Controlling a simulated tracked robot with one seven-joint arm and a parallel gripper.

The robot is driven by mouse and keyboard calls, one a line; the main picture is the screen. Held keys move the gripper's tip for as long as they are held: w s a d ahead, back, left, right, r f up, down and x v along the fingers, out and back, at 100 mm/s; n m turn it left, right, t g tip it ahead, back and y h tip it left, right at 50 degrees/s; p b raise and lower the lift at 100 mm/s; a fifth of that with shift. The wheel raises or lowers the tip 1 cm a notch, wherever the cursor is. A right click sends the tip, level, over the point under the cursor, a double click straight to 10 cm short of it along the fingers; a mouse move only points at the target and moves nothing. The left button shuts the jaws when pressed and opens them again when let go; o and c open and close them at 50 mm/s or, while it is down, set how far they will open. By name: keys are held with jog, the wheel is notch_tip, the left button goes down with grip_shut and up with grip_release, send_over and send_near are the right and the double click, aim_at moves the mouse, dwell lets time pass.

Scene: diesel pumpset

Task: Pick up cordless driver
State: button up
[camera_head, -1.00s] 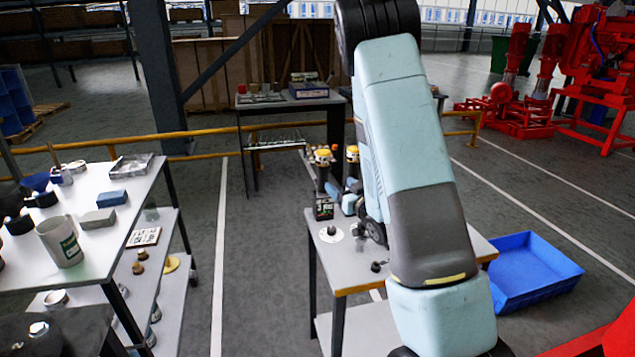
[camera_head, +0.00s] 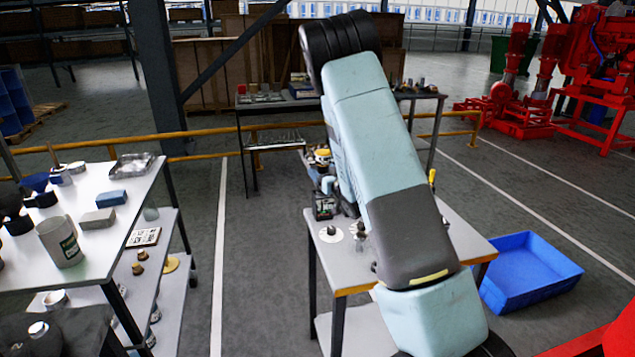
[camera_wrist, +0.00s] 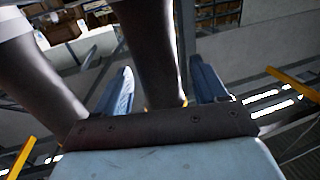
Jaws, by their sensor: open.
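I cannot pick out the cordless driver for certain in either view. A thin yellow upright object (camera_head: 432,177) shows just right of my arm.
A blue bin (camera_head: 535,265) stands on the floor at right. A cluttered white bench (camera_head: 120,225) stands at left, with open floor between. A yellow rail (camera_head: 205,135) crosses behind.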

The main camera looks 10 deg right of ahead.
jog(key=shift+w+a, duration=0.1)
jog(key=shift+w, duration=0.25)
grip_shut()
dwell(0.5)
